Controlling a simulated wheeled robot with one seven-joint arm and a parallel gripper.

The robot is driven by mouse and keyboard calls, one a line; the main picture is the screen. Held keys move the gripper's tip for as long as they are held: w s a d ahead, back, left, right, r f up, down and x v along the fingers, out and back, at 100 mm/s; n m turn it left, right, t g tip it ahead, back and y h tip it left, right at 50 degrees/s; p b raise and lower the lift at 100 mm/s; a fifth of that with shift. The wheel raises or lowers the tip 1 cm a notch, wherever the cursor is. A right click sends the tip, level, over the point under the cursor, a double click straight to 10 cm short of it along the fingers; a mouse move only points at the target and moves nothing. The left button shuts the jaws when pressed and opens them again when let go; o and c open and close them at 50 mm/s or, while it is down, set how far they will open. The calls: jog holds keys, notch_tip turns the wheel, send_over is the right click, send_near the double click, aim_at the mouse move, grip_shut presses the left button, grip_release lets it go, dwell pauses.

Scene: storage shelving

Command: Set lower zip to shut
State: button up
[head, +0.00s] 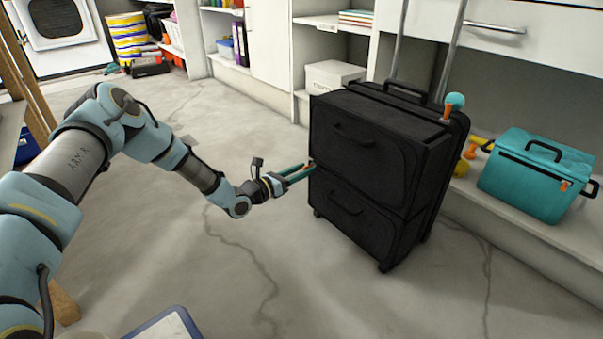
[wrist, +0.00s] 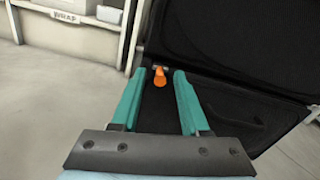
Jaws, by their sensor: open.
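A black upright suitcase (head: 378,170) stands on the floor, with an upper and a lower front compartment. The lower compartment (head: 350,215) has a handle on its face. In the wrist view an orange zip pull (wrist: 159,76) sits at the end of the seam between the compartments. My gripper (head: 308,167) reaches the suitcase's left edge at that seam. In the wrist view my gripper (wrist: 156,78) is open, with one teal finger on each side of the orange pull. I cannot tell whether either finger touches it. The head view mostly hides the pull behind the fingertips.
A teal cooler bag (head: 537,175) sits on a low ledge at the right. A white box (head: 334,76) stands on a shelf behind the suitcase. An orange piece with a teal ball (head: 455,100) shows by the suitcase top.

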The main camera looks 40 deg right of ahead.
jog(key=shift+c, duration=0.3)
grip_shut()
dwell(1.1)
